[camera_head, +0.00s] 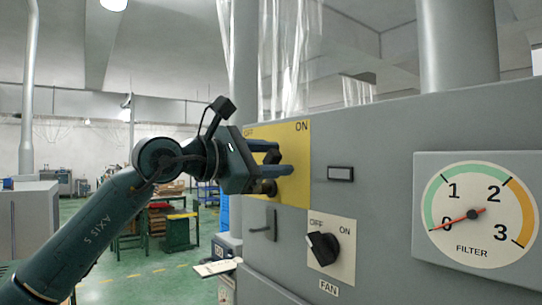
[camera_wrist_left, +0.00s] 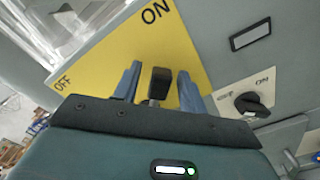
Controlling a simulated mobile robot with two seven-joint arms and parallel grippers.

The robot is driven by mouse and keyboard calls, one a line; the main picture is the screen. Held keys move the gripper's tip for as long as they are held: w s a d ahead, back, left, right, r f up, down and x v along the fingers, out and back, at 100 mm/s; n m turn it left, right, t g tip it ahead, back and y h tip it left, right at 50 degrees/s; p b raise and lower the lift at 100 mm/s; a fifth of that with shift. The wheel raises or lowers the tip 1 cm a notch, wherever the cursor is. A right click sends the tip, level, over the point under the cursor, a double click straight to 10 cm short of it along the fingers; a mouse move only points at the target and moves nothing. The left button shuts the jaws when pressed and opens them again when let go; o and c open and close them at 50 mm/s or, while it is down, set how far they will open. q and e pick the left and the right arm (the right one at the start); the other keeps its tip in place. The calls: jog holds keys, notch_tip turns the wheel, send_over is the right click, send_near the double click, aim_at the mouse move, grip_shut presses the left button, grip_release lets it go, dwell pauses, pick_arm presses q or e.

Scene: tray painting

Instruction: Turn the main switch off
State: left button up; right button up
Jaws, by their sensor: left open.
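The main switch has a yellow plate (camera_head: 295,195) marked OFF at its left and ON at its right, on the grey cabinet front. The plate also fills the middle of the left wrist view (camera_wrist_left: 195,55). My left gripper (camera_head: 284,159) is in front of the plate with its blue fingers open. In the left wrist view, the black switch handle (camera_wrist_left: 160,82) stands between the two fingers, with a gap on each side. In the head view, the gripper partly hides the handle and the OFF mark. My right gripper is not in view.
Below and right is a fan switch (camera_head: 323,249), its knob turned towards OFF. A filter gauge (camera_head: 476,215) sits further right, its needle near 0. A small dark-framed label (camera_head: 341,173) is right of the yellow plate. A small handle (camera_head: 265,222) is below it.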

pick_arm(q)
jog(key=shift+c, duration=0.3)
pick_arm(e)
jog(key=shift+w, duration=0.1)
pick_arm(q)
grip_shut()
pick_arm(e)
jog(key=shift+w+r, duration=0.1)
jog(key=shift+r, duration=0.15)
